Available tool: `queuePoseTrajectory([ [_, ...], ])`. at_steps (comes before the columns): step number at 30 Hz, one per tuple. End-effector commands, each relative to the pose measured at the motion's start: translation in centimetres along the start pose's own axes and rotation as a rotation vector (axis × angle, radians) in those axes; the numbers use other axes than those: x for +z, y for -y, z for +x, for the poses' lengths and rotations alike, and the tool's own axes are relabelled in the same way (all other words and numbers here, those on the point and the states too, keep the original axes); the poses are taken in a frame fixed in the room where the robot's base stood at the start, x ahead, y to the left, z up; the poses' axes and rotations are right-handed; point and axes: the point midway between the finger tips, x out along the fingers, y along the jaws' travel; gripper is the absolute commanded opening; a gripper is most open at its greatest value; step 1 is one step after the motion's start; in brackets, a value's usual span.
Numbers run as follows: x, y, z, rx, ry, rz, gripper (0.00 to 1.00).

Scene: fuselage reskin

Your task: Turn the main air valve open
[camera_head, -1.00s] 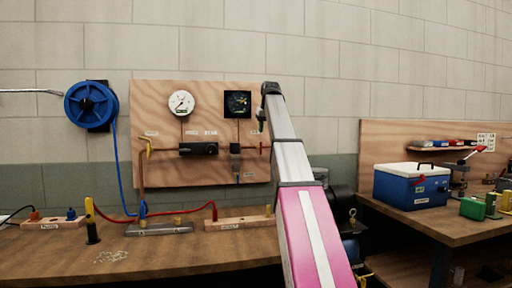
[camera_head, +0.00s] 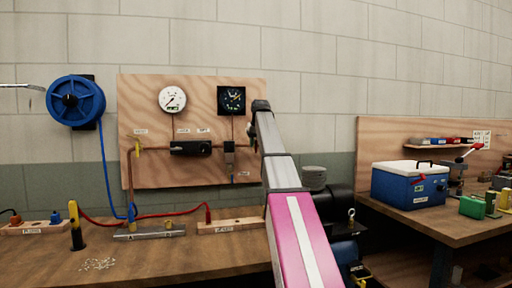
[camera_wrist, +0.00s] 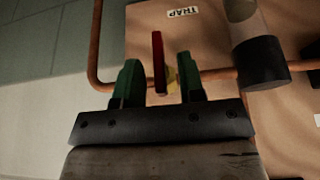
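A valve with a red lever (camera_wrist: 158,60) and a yellow body (camera_wrist: 171,80) sits on a copper pipe (camera_wrist: 221,78) in the wrist view. The lever stands between the green fingers of my gripper (camera_wrist: 159,72), with a gap showing on each side. My gripper is open and does not appear to grip the lever. In the head view my arm hides this valve and most of the gripper. Another valve with a yellow lever (camera_head: 138,147) is on the left of the plywood board (camera_head: 205,96). I cannot read which label names the main air valve.
A clear-bowled trap with a dark base (camera_wrist: 262,65) is close to the right of my gripper. The board carries a white gauge (camera_head: 172,99) and a black gauge (camera_head: 231,99). A blue hose reel (camera_head: 76,101) hangs left. A blue cooler (camera_head: 409,184) stands on the right bench.

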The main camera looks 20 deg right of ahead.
Motion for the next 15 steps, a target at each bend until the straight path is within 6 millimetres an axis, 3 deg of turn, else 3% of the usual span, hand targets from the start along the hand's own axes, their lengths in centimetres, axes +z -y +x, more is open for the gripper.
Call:
queuePoseTrajectory([
  [4, 0.03, 0.0, 1.25, 0.0, 0.001, 0.0, 0.36],
  [14, 0.0, -0.01, 1.54, 0.0, 0.0, 0.0, 0.36],
  [15, -0.01, -0.01, 1.53, 0.0, 0.0, 0.0, 0.3],
])
